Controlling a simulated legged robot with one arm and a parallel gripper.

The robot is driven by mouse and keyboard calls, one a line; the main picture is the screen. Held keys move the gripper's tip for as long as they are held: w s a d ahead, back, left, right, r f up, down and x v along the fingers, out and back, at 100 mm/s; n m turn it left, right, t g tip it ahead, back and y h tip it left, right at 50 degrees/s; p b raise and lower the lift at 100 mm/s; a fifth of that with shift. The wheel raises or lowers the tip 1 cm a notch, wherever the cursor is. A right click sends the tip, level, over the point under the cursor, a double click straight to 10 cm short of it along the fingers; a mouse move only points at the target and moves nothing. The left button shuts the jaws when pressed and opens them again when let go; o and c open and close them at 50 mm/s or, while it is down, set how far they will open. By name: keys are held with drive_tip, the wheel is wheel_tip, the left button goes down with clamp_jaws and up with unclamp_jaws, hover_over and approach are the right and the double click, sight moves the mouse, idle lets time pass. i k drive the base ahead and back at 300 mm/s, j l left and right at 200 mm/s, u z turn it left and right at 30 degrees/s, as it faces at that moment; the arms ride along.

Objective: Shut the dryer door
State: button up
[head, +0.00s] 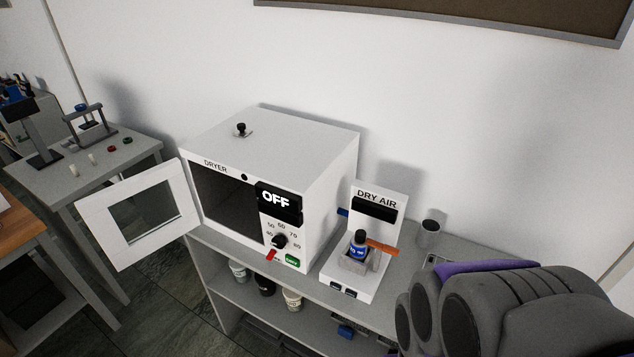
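The dryer (300,146) is a white box on a grey shelf unit, with a black display reading OFF, a black dial and a dark open chamber. Its white door (92,217), with a framed window, stands wide open, swung out to the left from the hinge side at the front left edge. A red piece and a green button show low on the dryer's front. Part of my arm fills the lower right corner. My gripper's fingers are not visible, and nothing of mine touches the door.
A white DRY AIR stand (345,278) with a small dark bottle (358,244) and an orange handle stands right of the dryer. A grey cup (429,234) is farther right. Containers (291,299) sit on the lower shelf. A grey side table (130,150) stands behind the door.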

sight(94, 209)
drive_tip(key=i+j+z, duration=0.1)
drive_tip(key=j, duration=1.35)
drive_tip(key=i+z, duration=0.05)
